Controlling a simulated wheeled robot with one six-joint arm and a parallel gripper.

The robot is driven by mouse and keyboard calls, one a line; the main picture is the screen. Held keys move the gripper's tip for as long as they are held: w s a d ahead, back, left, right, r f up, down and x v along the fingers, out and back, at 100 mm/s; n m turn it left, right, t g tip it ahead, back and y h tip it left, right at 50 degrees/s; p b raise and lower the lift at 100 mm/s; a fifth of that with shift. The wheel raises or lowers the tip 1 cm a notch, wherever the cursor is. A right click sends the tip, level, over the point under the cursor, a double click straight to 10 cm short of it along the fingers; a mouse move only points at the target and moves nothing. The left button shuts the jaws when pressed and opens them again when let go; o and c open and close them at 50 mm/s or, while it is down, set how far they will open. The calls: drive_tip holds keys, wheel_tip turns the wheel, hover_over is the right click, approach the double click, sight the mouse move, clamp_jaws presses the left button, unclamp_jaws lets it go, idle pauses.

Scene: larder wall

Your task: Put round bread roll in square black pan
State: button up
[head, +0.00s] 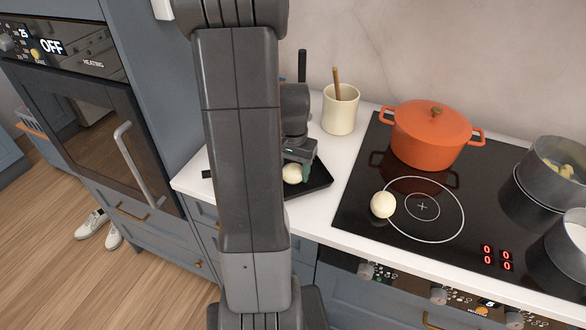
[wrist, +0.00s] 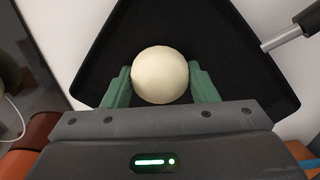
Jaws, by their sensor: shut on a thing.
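A pale round bread roll (wrist: 160,74) sits between the green fingers of my gripper (wrist: 161,88) in the wrist view. The gripper is shut on it. The square black pan (wrist: 225,40) lies behind and below the roll, filling much of that view. In the head view, my gripper (head: 298,172) and the held roll (head: 292,173) are over the pan (head: 318,180) on the white counter. I cannot tell whether the roll touches the pan floor. My arm hides the pan's left part in the head view. A second pale round roll (head: 383,205) lies on the black cooktop.
An orange lidded pot (head: 430,138) stands on the cooktop (head: 345,215), with grey pots (head: 557,165) at the right. A cream utensil crock (head: 340,112) stands behind the pan. An oven (head: 85,120) is at the left.

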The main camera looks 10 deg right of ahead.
sight(293, 167)
drive_tip(key=shift+f, duration=0.2)
drive_tip(key=o, duration=1)
drive_tip(key=shift+r, duration=0.1)
wheel_tip(293, 167, up, 12)
drive_tip(key=shift+r, duration=0.15)
